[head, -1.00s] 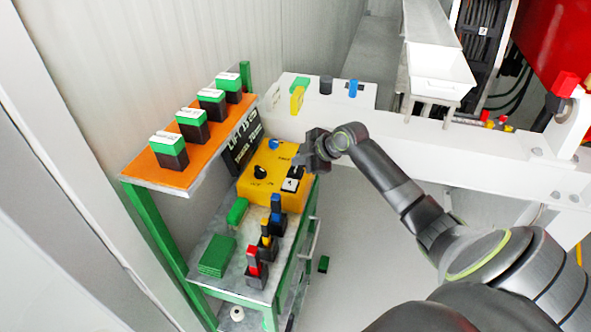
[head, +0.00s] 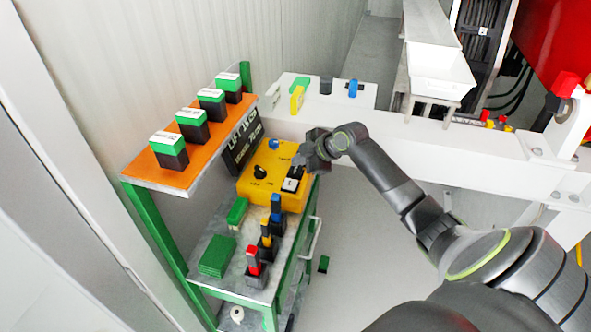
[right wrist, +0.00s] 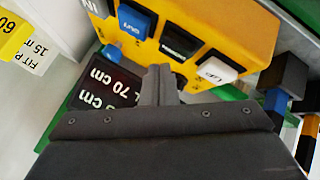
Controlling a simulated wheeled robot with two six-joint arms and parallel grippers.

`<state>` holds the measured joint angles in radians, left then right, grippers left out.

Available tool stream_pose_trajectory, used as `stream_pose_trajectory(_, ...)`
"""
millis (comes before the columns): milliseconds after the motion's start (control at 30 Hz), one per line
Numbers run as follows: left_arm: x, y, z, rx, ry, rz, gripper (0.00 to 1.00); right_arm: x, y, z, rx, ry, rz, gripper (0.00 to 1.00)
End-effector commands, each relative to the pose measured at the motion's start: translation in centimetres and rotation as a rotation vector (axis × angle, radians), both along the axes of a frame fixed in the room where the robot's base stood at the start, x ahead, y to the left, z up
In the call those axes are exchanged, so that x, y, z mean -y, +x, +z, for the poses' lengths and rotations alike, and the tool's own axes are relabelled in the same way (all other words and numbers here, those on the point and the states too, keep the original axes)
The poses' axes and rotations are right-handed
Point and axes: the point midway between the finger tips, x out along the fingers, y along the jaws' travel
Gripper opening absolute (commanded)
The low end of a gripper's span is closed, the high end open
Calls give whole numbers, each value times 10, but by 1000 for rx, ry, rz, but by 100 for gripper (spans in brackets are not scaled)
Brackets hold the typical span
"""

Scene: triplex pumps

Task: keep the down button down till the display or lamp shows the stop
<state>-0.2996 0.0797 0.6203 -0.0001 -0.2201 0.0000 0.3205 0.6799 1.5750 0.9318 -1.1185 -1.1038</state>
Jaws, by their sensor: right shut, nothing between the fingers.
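The yellow control box (head: 250,190) stands on the cart beside the wall. In the right wrist view its front edge has a blue button (right wrist: 137,18), a dark button (right wrist: 181,42) and a white button (right wrist: 217,68) in a row. The dark button's label is too blurred to read. My right gripper (right wrist: 158,72) is shut and empty, its fingertips close to the dark button; I cannot tell whether they touch it. The right gripper also shows in the head view (head: 304,162), over the box's right end. The black display (head: 243,140) reads "70 cm" on one line in the wrist view. My left gripper is not in view.
An orange shelf (head: 157,177) with several green-topped blocks stands left of the box. Green pads (head: 216,257) and red, yellow and blue-topped pieces stand on the cart in front. A white beam (head: 440,155) runs behind my right arm.

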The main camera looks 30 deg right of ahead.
Motion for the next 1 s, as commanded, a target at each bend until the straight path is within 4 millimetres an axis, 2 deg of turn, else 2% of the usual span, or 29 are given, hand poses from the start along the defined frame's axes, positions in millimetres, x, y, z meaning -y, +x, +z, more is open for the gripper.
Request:
stream_pose_trajectory(267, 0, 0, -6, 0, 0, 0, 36, 0, 0, -9, -1, 0, 1, 0)
stream_pose_trajectory(1000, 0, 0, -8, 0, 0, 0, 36, 0, 0, -13, 0, 0, 0, 0)
